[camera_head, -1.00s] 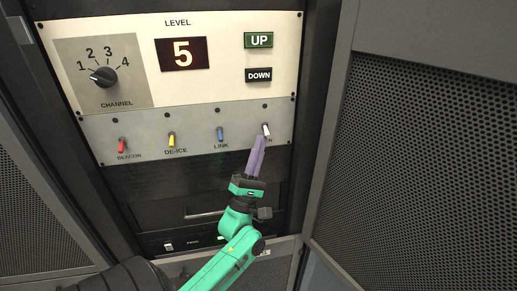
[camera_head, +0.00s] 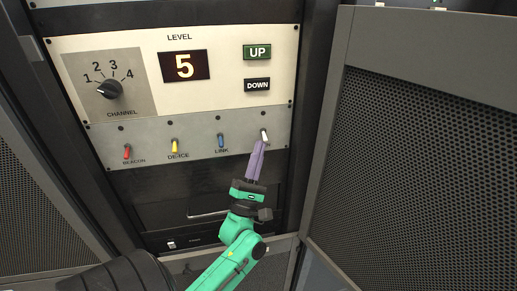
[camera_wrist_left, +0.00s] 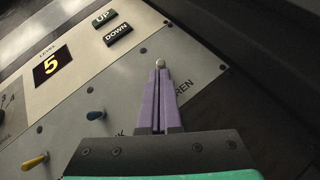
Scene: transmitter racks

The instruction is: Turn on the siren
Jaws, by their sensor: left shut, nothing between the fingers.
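The siren switch (camera_head: 264,134) is a white toggle at the right end of the grey switch strip (camera_head: 200,147). Its label is mostly covered; in the left wrist view the letters "REN" show beside my fingers. My left gripper (camera_head: 259,146) has its purple fingers shut and empty, with the tips at or just below the white toggle. In the left wrist view the toggle's pale tip (camera_wrist_left: 160,63) shows just beyond the fingertips of the gripper (camera_wrist_left: 159,72). I cannot tell whether they touch. My right gripper is not in view.
Red beacon (camera_head: 127,152), yellow de-ice (camera_head: 175,146) and blue link (camera_head: 221,141) toggles stand to the left. Above are the channel knob (camera_head: 109,89), a display reading 5 (camera_head: 184,66), and UP (camera_head: 257,52) and DOWN (camera_head: 257,85) buttons. A perforated rack door (camera_head: 420,160) stands at right.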

